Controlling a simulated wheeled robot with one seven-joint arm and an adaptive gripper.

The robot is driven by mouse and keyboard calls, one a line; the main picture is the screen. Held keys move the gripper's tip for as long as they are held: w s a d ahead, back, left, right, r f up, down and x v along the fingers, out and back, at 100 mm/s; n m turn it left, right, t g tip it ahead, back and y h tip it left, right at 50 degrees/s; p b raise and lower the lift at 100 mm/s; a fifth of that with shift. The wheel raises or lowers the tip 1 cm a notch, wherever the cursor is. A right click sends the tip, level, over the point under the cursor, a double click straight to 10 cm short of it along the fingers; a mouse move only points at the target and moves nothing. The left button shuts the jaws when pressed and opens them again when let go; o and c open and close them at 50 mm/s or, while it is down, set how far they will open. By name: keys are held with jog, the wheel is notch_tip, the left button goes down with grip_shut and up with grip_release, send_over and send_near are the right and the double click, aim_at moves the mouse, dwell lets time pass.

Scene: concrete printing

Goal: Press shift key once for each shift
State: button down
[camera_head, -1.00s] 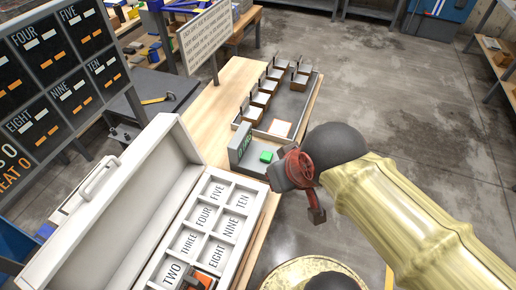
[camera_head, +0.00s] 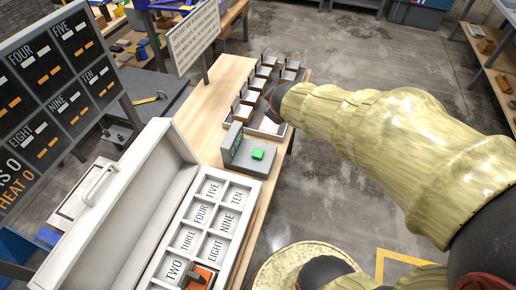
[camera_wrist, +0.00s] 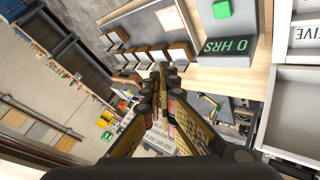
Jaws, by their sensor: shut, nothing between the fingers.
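The green key (camera_head: 257,154) sits on a grey device (camera_head: 240,158) at the table's right edge. The device also shows in the wrist view, at the upper right, with its display reading "0 HRS" (camera_wrist: 228,46) and the green key (camera_wrist: 221,9) at the top edge. My gripper (camera_wrist: 165,70) is shut and empty, its fingertips together in the middle of the wrist view, to the left of and below the device there. In the head view my arm hides the gripper, near the tray end of the table. The gripper is apart from the key.
A tray (camera_head: 228,116) with several small upright-backed boxes lies beyond the device. An open white case (camera_head: 165,120) has labelled compartments, TWO to TEN visible; an orange piece (camera_head: 203,275) sits at its near end. A display board (camera_head: 62,75) and a sign (camera_head: 196,38) stand left.

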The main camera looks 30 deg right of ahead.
jog(key=w+d+f+n+y+p, duration=0.1)
jog(key=w+d+f+n+p, duration=0.1)
jog(key=w+f+n, duration=0.3)
jog(key=n+y+p, duration=0.4)
jog(key=y, duration=0.2)
send_over(257, 154)
notch_tip(257, 154, down, 12)
jog(key=shift+s+n+y, duration=0.2)
jog(key=shift+n+y, duration=0.1)
jog(key=shift+y, duration=0.1)
jog(key=shift+f, duration=0.15)
notch_tip(257, 154, down, 7)
jog(key=b, duration=0.7)
jog(key=shift+f+b, duration=0.1)
jog(key=shift+b, duration=0.25)
jog(key=shift+f+b, duration=0.4)
jog(key=shift+f, duration=0.3)
jog(key=shift+f, duration=0.35)
